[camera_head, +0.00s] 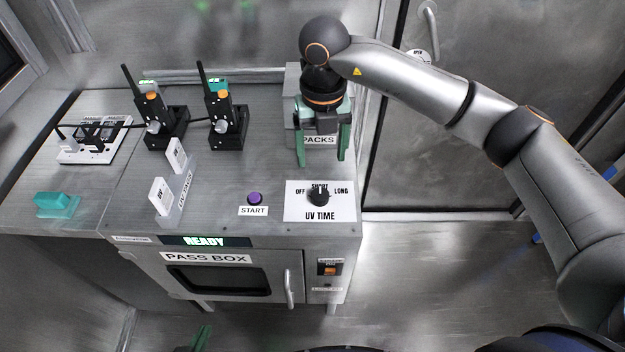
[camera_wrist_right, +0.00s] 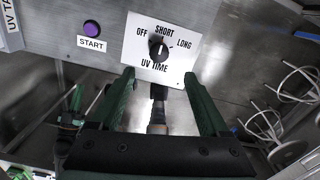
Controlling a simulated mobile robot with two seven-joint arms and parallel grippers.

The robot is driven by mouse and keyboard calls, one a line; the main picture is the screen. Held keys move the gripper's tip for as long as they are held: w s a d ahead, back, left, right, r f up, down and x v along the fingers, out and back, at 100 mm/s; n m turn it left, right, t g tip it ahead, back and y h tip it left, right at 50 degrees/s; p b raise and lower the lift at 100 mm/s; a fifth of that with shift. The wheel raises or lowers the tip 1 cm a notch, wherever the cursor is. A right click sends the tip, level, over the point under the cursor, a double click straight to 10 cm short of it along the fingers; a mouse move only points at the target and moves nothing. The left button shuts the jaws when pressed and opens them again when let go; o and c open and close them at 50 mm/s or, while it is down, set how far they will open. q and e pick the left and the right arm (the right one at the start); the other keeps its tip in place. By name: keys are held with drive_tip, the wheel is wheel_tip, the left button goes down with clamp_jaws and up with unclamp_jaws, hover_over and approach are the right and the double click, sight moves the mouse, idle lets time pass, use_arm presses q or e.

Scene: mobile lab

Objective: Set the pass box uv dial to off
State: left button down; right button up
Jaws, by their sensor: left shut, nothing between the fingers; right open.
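The UV dial is a black knob (camera_head: 319,196) on a white plate (camera_head: 292,209) marked OFF, SHORT, LONG and UV TIME, on top of the pass box (camera_head: 140,262). In the right wrist view, the dial (camera_wrist_right: 158,48) has its white mark pointing up toward SHORT; OFF is at its left. My right gripper (camera_head: 322,162) is open and empty, pointing down behind the dial in the head view. In the right wrist view, its fingertips (camera_wrist_right: 159,75) are apart, with the dial just beyond the gap, untouched. My left gripper (camera_head: 203,339) shows only partly at the bottom edge, shut and empty.
A purple START button (camera_head: 255,198) is left of the dial plate. Two black holders with handsets (camera_head: 226,120) stand further back left. A box labelled PACKS (camera_head: 292,75) is behind my right gripper. The READY display (camera_head: 205,241) is lit at the front.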

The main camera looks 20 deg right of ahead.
sight(320, 193)
wheel_tip(320, 193, down, 12)
drive_tip(key=shift+s+f+p, duration=0.1)
drive_tip(key=shift+s+p, duration=0.05)
drive_tip(key=shift+p, duration=0.25)
clamp_jaws()
idle(0.6)
